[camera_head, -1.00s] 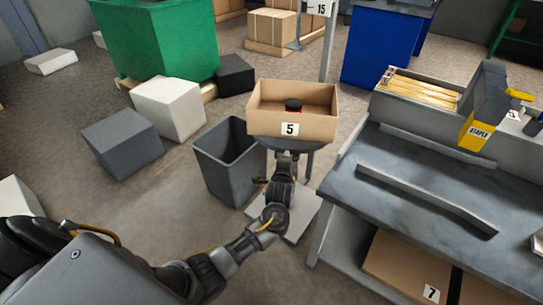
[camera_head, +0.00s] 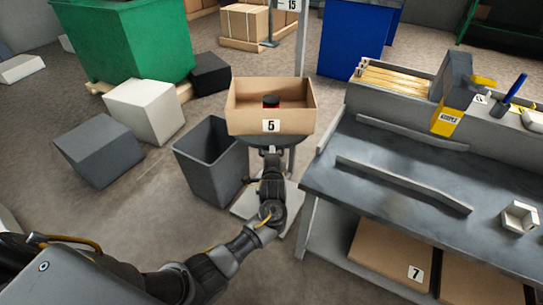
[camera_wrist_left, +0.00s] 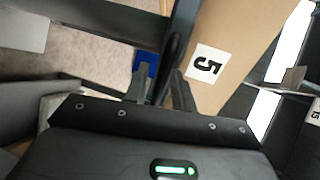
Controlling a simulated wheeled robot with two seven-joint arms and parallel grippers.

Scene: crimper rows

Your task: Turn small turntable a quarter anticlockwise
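The small turntable (camera_head: 257,142) is a dark round plate on a stand, mostly hidden under an open cardboard box (camera_head: 244,124) labelled 5. A dark item with a red part (camera_head: 271,101) is inside the box. My left gripper (camera_head: 271,152) is just below the front of the box, at the near edge of the turntable. In the left wrist view, my left gripper (camera_wrist_left: 163,90) has its fingers apart. A dark edge, which seems to be the turntable's, lies close to or between them beside the box (camera_wrist_left: 228,30); contact is unclear. My right gripper is not in view.
A grey bin (camera_head: 208,165) stands left of the turntable, close to my forearm. White (camera_head: 146,108) and grey (camera_head: 98,150) blocks lie on the floor at left.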

